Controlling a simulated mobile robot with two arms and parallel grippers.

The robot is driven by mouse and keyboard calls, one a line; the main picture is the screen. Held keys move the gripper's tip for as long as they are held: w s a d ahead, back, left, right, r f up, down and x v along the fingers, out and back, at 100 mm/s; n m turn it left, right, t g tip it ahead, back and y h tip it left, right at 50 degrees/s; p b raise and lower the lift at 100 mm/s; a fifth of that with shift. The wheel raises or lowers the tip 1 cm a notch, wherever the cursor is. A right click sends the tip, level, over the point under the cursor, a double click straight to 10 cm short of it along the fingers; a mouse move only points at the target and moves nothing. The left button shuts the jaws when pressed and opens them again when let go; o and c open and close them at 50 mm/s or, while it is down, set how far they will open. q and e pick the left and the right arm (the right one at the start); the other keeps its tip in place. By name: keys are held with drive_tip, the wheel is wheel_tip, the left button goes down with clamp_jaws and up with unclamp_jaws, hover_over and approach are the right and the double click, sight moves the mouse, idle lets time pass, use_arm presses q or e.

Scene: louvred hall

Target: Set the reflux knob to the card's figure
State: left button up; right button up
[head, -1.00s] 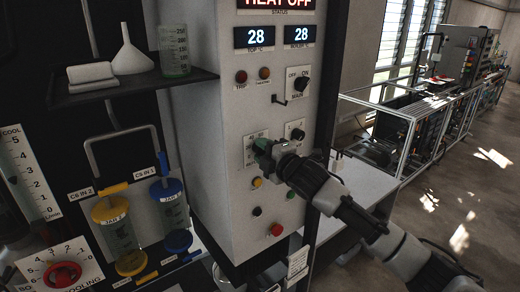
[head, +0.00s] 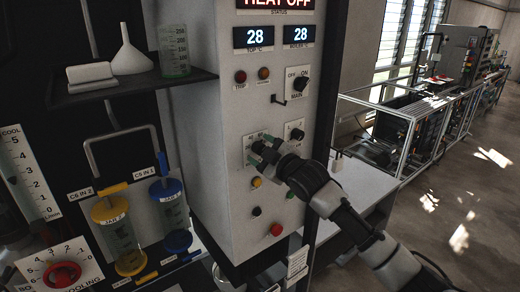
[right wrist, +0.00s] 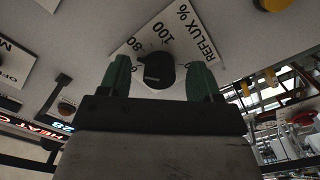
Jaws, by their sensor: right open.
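The reflux knob (right wrist: 157,70) is a dark round knob on a white plate marked REFLUX % (right wrist: 185,32) with 80 and 100 legible. It sits between the two green fingers of my right gripper (right wrist: 160,64) in the right wrist view, with a gap to each finger. The gripper is open. In the head view my right gripper (head: 257,152) is at the plate (head: 248,147) on the grey panel and hides the knob. Where the knob points, I cannot tell. A small white card (head: 297,262) hangs low on the panel's right; its writing is too small to read. My left gripper is out of view.
Another black knob (head: 297,133) sits just right of the reflux plate. The MAIN switch (head: 300,84) is above, and a red button (head: 276,230) is below. A shelf (head: 130,87) with a funnel and beaker juts out at left.

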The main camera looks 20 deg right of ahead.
drive_tip(key=v, duration=0.7)
drive_tip(key=shift+r, duration=0.1)
drive_tip(key=b+v, duration=0.5)
drive_tip(key=v, duration=0.5)
drive_tip(key=shift+s, duration=0.4)
drive_tip(key=shift+d, duration=0.1)
drive_tip(key=shift+c, duration=0.3)
idle(0.9)
